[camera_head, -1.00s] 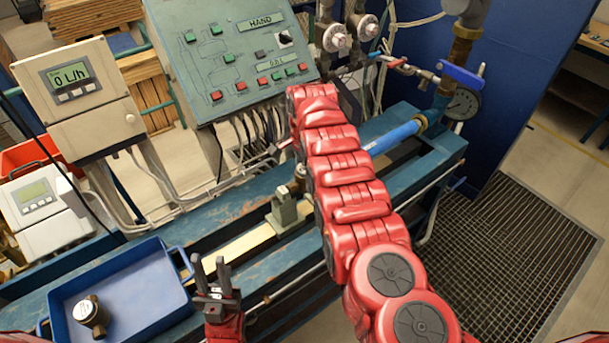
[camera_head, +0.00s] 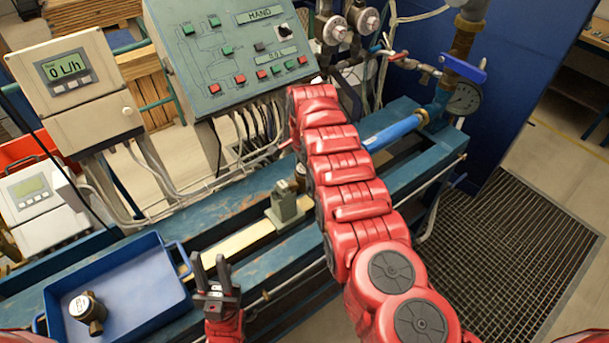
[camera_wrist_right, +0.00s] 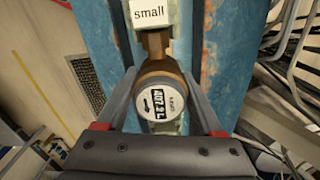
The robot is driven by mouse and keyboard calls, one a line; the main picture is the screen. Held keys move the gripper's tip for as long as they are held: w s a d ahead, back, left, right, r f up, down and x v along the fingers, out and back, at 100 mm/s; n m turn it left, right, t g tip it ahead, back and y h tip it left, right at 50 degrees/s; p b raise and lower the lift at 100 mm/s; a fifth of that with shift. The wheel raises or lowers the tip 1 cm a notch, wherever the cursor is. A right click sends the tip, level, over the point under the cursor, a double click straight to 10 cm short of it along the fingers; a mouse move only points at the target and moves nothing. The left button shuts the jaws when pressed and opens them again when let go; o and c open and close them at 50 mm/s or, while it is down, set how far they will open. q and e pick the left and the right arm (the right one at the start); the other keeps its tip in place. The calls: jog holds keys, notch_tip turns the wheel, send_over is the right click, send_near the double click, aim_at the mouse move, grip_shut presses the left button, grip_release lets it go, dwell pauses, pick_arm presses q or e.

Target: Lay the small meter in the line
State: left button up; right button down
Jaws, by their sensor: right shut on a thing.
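In the right wrist view a small brass meter (camera_wrist_right: 161,98) with a white-faced dial sits between the two fingers of my right gripper (camera_wrist_right: 165,100), which is shut on it. A white block marked "small" (camera_wrist_right: 149,13) is just beyond it, over the blue bench. In the head view my red right arm hides that gripper; a bit of brass (camera_head: 300,176) shows beside the arm. A second brass meter (camera_head: 88,311) lies in the blue tray (camera_head: 150,255). My left gripper (camera_head: 211,268) is open and empty, fingers up, right of the tray.
A grey clamp block (camera_head: 285,204) stands on the blue bench rail (camera_head: 240,205). A control panel (camera_head: 230,55) and flow display (camera_head: 68,75) stand behind.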

jog(key=shift+f+b, duration=0.35)
dwell(0.3)
grip_release()
jog(key=shift+r+p, duration=0.9)
jog(key=shift+r, duration=0.45)
notch_tip(320, 180, up, 2)
jog(key=shift+r+p, duration=0.1)
jog(key=shift+p, duration=0.25)
jog(key=shift+r, duration=2.1)
